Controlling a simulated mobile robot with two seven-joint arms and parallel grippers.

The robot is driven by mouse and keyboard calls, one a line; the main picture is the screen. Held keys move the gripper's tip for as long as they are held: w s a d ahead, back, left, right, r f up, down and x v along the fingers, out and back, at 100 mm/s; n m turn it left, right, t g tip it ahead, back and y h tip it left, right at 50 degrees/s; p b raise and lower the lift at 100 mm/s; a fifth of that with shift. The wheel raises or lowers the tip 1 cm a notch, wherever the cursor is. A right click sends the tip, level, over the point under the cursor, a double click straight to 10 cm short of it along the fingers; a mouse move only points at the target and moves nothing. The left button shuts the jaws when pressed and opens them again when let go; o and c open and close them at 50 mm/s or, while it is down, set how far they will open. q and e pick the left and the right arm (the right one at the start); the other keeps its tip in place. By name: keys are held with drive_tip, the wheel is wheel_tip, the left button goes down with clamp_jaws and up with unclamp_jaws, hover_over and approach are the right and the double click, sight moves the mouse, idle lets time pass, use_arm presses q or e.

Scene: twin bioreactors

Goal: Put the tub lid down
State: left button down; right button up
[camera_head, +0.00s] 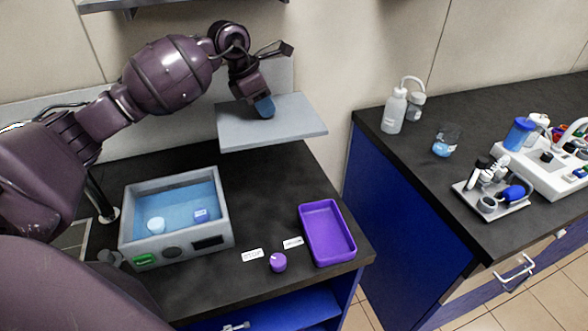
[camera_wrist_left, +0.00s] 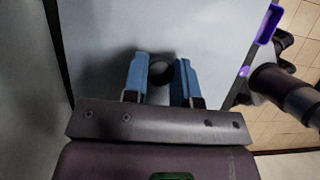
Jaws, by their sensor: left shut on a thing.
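The tub lid (camera_head: 300,125) is a flat grey plate. It is over the back part of the dark bench, close to the wall, and looks raised and about level. My left gripper (camera_head: 265,108) is above it, blue fingers pointing down. In the left wrist view the fingers (camera_wrist_left: 162,78) are shut on the lid's dark round knob (camera_wrist_left: 161,72), with the lid's grey face (camera_wrist_left: 105,35) around it. The open tub (camera_head: 127,232) is a grey box of blue water at the front left of the lid. My right gripper is not in view.
In the tub are a white-topped piece (camera_head: 156,225) and a blue piece (camera_head: 201,215). A purple tray (camera_head: 350,243), a purple cap (camera_head: 278,262) and two labels stand at the front right. Dark bench (camera_head: 262,190) between tub and tray is clear. A second bench holds bottles (camera_head: 394,112).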

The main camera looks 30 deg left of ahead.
use_arm(q)
drive_tip(key=shift+w+d+r+n, duration=0.1)
drive_tip(key=shift+w+n, duration=0.2)
drive_tip(key=shift+w, duration=0.6)
wheel_tip(320, 180, down, 15)
drive_tip(key=shift+s+r, duration=0.1)
drive_tip(key=shift+f, duration=2.55)
drive_tip(key=shift+f+b, duration=0.1)
drive_tip(key=shift+b, duration=0.2)
